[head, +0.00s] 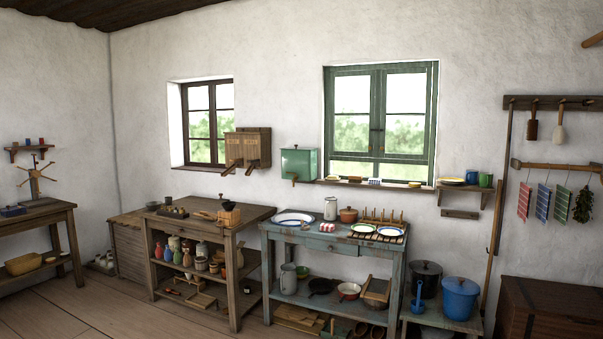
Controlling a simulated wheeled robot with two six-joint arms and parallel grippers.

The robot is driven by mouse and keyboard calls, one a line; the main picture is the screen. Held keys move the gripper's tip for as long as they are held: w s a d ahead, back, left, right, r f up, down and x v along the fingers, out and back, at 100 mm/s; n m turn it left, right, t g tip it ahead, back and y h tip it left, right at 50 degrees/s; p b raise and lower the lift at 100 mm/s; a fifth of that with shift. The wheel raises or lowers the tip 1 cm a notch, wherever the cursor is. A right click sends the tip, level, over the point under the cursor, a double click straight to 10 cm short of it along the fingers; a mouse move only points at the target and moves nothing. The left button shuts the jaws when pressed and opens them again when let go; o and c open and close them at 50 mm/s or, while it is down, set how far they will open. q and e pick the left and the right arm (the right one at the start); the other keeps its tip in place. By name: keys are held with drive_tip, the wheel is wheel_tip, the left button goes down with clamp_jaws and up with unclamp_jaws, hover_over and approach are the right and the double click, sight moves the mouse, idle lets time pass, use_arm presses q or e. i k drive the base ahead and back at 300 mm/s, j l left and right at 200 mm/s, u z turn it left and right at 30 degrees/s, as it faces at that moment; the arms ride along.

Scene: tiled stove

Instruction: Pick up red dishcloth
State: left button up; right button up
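A red cloth (524,201) with a pale pattern hangs from the wooden rail (556,167) on the right wall, left of a blue cloth (543,202) and a green cloth (561,204). A small red-and-white item (327,227), perhaps a folded cloth, lies on the blue-grey table (296,237) in the middle; it is too small to tell for sure. Neither of my grippers is in view.
A wooden chest (553,308) stands below the hanging cloths. Left of it, a low stand carries a blue lidded pot (460,298) and a dark pot (426,278). A long stick (494,225) leans on the wall. The floor (75,300) at front left is clear.

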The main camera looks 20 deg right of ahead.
sight(327, 227)
drive_tip(key=i+l+z, duration=0.1)
drive_tip(key=i+l, duration=0.2)
drive_tip(key=i, duration=0.3)
drive_tip(key=i+l, duration=0.25)
drive_tip(key=i, duration=0.35)
drive_tip(key=i+l+z, duration=0.15)
drive_tip(key=i, duration=0.45)
drive_tip(key=i+l, duration=0.25)
drive_tip(key=i, duration=0.4)
drive_tip(key=i+l+z, duration=0.15)
drive_tip(key=i, duration=0.45)
